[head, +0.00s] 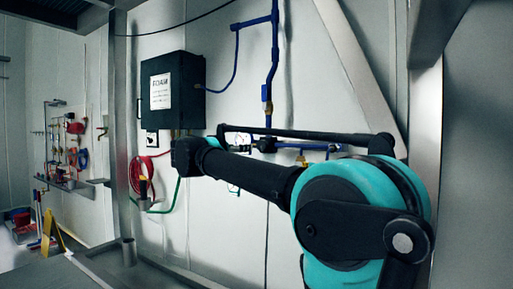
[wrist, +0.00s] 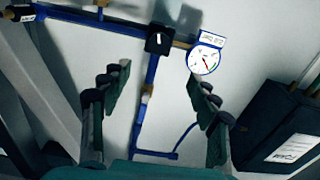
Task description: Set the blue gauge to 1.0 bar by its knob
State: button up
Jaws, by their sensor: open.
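The blue-rimmed gauge (wrist: 204,60) has a white face and a red needle. It is in the upper right of the wrist view, beyond my right finger's tip, with a small label (wrist: 212,39) beside it. Its reading is too small to tell. A dark square knob (wrist: 158,40) with a white mark sits left of the gauge on the blue pipe. My gripper (wrist: 157,80) is open and empty, its fingers apart on either side of the pipe below the knob, touching neither. In the head view the gauge (head: 238,139) and the knob (head: 266,144) show partly behind my arm.
Blue pipes (wrist: 148,100) run along the pale wall. A dark control box (wrist: 285,120) is at the right of the wrist view, and the same box (head: 172,92) is on the wall in the head view. A grey diagonal beam (head: 357,75) stands at the right.

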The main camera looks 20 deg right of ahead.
jog(key=x, duration=1.5)
jog(key=shift+w+d, duration=0.15)
jog(key=shift+d, duration=0.1)
jog(key=c, duration=1.2)
